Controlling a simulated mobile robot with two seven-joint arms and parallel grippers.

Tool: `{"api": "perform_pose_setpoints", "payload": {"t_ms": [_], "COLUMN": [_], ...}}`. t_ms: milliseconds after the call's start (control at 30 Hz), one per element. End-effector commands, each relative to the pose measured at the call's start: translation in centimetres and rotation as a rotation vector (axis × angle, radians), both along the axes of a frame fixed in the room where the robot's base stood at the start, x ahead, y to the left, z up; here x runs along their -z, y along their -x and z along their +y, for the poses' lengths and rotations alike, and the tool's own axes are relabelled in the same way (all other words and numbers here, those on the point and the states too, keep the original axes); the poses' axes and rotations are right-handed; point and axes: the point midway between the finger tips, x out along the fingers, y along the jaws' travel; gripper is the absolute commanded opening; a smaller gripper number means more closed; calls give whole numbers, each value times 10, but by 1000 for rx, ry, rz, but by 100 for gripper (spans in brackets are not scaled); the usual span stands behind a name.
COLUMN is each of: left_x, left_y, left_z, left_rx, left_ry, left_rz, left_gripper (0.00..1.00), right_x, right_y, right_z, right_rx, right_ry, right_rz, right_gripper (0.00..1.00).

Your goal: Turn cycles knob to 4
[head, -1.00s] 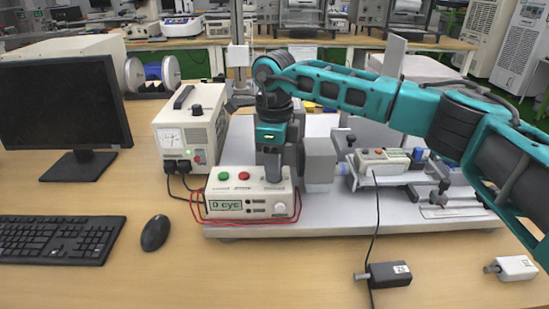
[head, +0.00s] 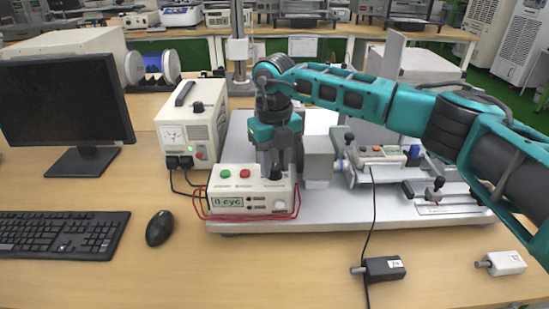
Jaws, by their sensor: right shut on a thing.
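The cycles control box (head: 222,190) is a cream box with a green button, a red button and a small display (head: 228,201). The display shows one digit and "cyc"; the digit is too blurred to read surely. The dark knob (head: 275,174) is on the right of the box's top, partly hidden by my right gripper (head: 271,167). This gripper points down from above and is shut on the knob. My left gripper is not in view.
A test rig with a grey plate (head: 340,214) is to the right. A monitor, keyboard, mouse (head: 160,230), black connector (head: 383,268) and white connector (head: 503,263) lie around.

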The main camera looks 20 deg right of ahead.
Motion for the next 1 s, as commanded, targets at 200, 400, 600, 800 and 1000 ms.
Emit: {"api": "perform_pose_setpoints", "payload": {"t_ms": [200,400,600,800,1000], "left_x": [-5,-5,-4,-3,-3], "left_y": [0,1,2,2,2], "left_z": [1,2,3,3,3], "left_rx": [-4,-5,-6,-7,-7], "left_ry": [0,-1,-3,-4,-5], "left_rz": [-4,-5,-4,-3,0], "left_gripper": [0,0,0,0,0], "right_x": [-2,-1,-1,-1,-1], "right_y": [0,-1,-1,-1,-1], "right_z": [0,0,0,0,0], "right_rx": [119,176,195,196,195], "right_ry": [0,-1,-1,-1,-1], "right_rz": [-1,-2,-3,-3,-3], "right_gripper": [5,5,5,5,42]}}
